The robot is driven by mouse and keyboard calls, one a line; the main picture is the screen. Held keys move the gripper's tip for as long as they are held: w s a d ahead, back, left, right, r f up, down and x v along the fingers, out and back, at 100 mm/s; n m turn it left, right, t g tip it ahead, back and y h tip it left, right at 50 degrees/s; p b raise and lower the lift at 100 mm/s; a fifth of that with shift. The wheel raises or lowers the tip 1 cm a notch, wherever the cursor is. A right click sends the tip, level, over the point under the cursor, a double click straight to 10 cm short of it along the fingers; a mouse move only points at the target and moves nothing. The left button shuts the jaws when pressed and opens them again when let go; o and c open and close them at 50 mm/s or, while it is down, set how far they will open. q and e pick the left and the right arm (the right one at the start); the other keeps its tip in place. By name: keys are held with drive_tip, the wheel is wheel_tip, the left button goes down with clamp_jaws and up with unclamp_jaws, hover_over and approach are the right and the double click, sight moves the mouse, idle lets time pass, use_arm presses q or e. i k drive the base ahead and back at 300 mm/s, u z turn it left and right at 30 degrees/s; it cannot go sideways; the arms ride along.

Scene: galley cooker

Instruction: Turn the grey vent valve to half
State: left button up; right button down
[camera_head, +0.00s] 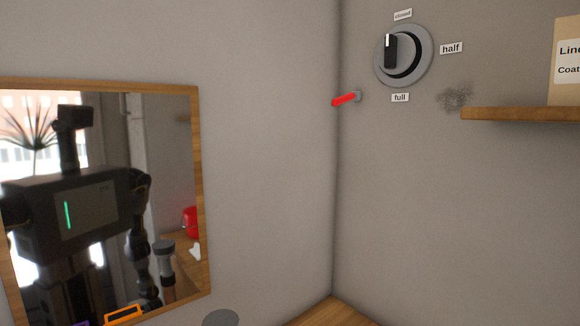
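The grey vent valve (422,68) is on the right wall, high in the view. It is a round grey plate with a black knob (391,52) upright on it. A white mark at the knob's top end points up, toward the "closed" label (403,14). The "half" label (451,48) is to the right of the plate and the "full" label (400,98) is below it. Neither of my grippers shows directly in the view, and nothing touches the knob.
A red peg (345,98) sticks out near the wall corner, lower left of the valve. A wooden shelf (520,114) with a labelled box (567,60) is at right. A wood-framed mirror (203,190) at left reflects my body.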

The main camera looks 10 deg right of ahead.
sight(397, 53)
drive_tip(key=z, duration=2.25)
drive_tip(key=k, duration=0.4)
drive_tip(key=u, duration=0.35)
